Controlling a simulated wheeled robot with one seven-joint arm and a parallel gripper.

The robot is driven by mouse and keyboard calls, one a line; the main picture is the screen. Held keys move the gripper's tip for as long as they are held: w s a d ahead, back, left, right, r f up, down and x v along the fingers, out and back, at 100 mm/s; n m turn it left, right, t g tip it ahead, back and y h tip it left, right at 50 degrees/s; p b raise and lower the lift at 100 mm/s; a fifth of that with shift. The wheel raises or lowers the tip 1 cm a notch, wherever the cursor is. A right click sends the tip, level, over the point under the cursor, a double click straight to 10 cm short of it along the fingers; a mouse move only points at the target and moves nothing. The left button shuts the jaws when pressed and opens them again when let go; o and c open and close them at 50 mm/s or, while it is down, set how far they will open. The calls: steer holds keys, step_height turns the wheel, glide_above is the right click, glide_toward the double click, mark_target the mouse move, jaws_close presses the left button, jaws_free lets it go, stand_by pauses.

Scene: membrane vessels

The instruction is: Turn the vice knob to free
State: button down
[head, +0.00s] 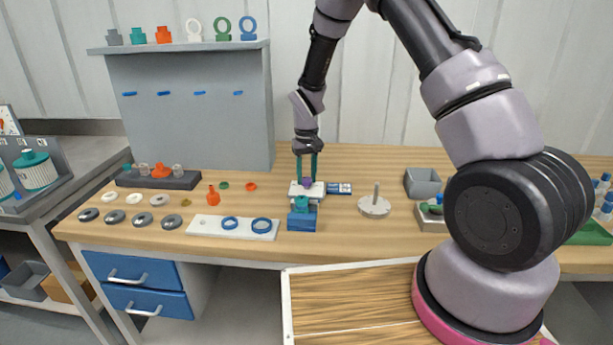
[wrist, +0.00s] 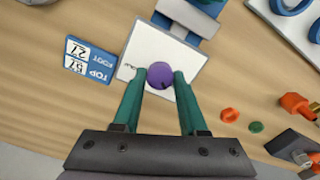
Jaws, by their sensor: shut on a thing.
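The vice knob is a round purple knob (wrist: 160,75) with a small dark mark, on a white plate (wrist: 138,48) in the wrist view. My gripper (wrist: 160,82) has its two green fingers on either side of the knob, shut on it. In the head view my gripper (head: 307,178) points straight down onto the purple knob (head: 307,183), on top of the white part of the vice (head: 295,189). The vice has a blue base (head: 302,222) and a teal piece at its front. The finger contact is partly hidden in the head view.
A blue label card (wrist: 90,60) lies beside the white plate. A white board with blue rings (head: 205,226) is left of the vice, and a grey disc with a post (head: 374,206) is to its right. Small orange and green parts lie behind to the left.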

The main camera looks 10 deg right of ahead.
mark_target(307, 178)
steer(key=shift+n, duration=0.5)
steer(key=shift+c, duration=2.2)
jaws_free()
steer(key=shift+r, duration=0.1)
step_height(307, 178, up, 11)
